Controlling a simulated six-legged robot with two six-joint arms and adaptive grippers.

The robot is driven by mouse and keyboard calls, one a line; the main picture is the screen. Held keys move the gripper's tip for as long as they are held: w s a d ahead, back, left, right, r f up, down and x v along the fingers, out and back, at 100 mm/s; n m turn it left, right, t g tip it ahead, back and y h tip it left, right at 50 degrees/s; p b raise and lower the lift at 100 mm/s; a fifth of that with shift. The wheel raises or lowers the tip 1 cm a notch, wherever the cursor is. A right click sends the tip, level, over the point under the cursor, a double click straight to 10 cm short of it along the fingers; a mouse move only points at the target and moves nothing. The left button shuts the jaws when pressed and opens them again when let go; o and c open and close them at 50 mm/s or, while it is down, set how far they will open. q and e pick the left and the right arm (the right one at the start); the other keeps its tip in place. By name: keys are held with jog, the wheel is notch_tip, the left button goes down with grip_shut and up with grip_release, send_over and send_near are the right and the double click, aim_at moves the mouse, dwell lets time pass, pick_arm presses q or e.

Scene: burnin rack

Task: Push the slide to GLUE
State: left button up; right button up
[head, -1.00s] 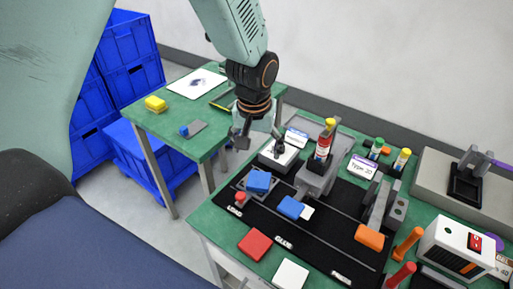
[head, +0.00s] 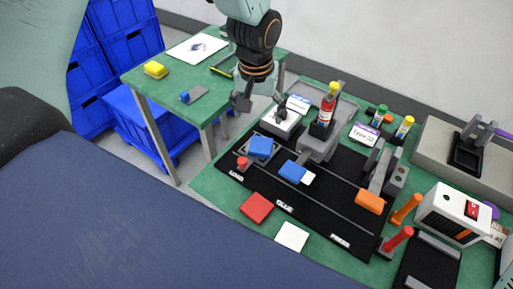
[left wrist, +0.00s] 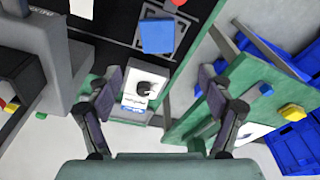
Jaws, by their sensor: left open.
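The slide is a grey carriage (head: 249,154) with a blue block (head: 261,147) on top and a red knob (head: 242,162) at its front corner. It stands at the LOAD end of the black track board (head: 312,211). The GLUE label (head: 284,207) is farther right along the board's front edge. My left gripper (head: 242,102) is open and empty, behind and above the slide, apart from it. In the left wrist view the open fingers (left wrist: 160,82) frame a white box with a black knob (left wrist: 150,88); the blue block (left wrist: 157,36) shows beyond. My right gripper is not seen.
An orange block (head: 370,201) lies farther right. A glue-like bottle (head: 328,108) stands behind the board. Red (head: 256,208) and white (head: 292,236) squares lie in front. A second green table (head: 205,95) stands left.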

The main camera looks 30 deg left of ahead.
aim_at(243, 160)
pick_arm(q)
jog(key=shift+d, duration=0.1)
dwell(0.3)
jog(key=shift+c, duration=0.7)
jog(key=a+f, duration=0.1)
jog(key=f, duration=0.1)
jog(key=f+n+g, duration=0.1)
jog(key=a+f+n+g+h, duration=0.1)
jog(key=f, duration=0.1)
jog(key=shift+s+a+f, duration=0.3)
jog(key=shift+s+a, duration=0.05)
jog(key=shift+s, duration=0.05)
jog(key=c, duration=0.5)
jog(key=shift+s+a+f+n+g+h, duration=0.1)
jog(key=shift+a+n+g+h, duration=0.25)
jog(key=shift+a+n+g, duration=0.15)
jog(key=shift+s+a+f+n+g+h, duration=0.1)
jog(key=shift+a+n+g+h, duration=0.3)
jog(key=shift+g, duration=0.1)
jog(key=shift+c, duration=0.2)
jog(key=shift+n+g+h, duration=0.3)
jog(key=shift+g+h, duration=0.05)
jog(key=shift+g, duration=0.35)
jog(key=s+f, duration=0.1)
jog(key=s+d+f, duration=0.2)
jog(key=f, duration=0.1)
jog(key=shift+s, duration=0.2)
jog(key=shift+s+d+f, duration=0.25)
jog(key=shift+s+f, duration=0.1)
jog(key=shift+f, duration=0.1)
